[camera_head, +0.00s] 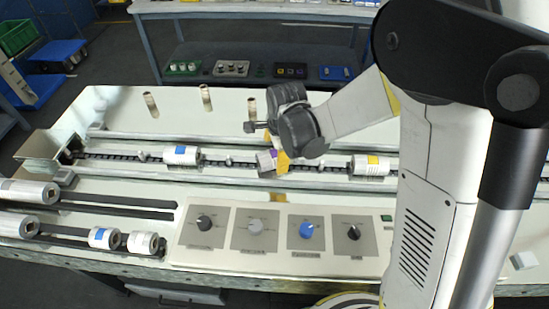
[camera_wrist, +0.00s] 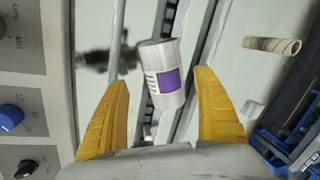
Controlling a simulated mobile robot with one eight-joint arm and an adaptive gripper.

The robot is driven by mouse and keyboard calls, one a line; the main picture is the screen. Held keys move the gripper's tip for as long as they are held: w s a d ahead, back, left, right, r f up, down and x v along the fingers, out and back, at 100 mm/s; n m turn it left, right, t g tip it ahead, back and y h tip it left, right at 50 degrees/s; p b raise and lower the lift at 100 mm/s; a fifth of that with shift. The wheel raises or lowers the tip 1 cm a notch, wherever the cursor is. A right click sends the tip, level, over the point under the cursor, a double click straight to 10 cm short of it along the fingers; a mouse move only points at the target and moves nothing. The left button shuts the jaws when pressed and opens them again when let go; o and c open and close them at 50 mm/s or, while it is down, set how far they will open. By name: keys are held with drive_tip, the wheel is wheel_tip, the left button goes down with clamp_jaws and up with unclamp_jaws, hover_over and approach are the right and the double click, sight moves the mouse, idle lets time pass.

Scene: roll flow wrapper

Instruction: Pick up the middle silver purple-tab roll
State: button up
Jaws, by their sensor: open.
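The silver roll with a purple tab (camera_wrist: 161,75) lies between the two yellow fingers of my gripper (camera_wrist: 162,105) in the wrist view, with clear gaps on both sides. In the head view the same roll (camera_head: 265,163) sits in the middle of the conveyor channel, partly hidden by my gripper (camera_head: 282,162). My gripper is open, with its fingers pointing down around the roll. Contact with the roll cannot be seen.
A blue-tab roll (camera_head: 181,155) and a yellow-tab roll (camera_head: 370,165) lie on the same channel, left and right. Metal rails flank it. A knob panel (camera_head: 280,262) is in front. Upright pegs (camera_head: 206,98) stand behind. More rolls (camera_head: 144,243) lie front left.

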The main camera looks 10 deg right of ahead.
sight(276, 154)
drive_tip(key=b+x, duration=0.2)
drive_tip(key=x, duration=0.3)
drive_tip(key=shift+w+d+f+b, duration=0.15)
drive_tip(key=shift+w+d+b, duration=0.05)
drive_tip(key=shift+w+b, duration=0.2)
drive_tip(key=shift+c, duration=0.3)
drive_tip(key=c, duration=1.5)
drive_tip(key=shift+o, duration=0.2)
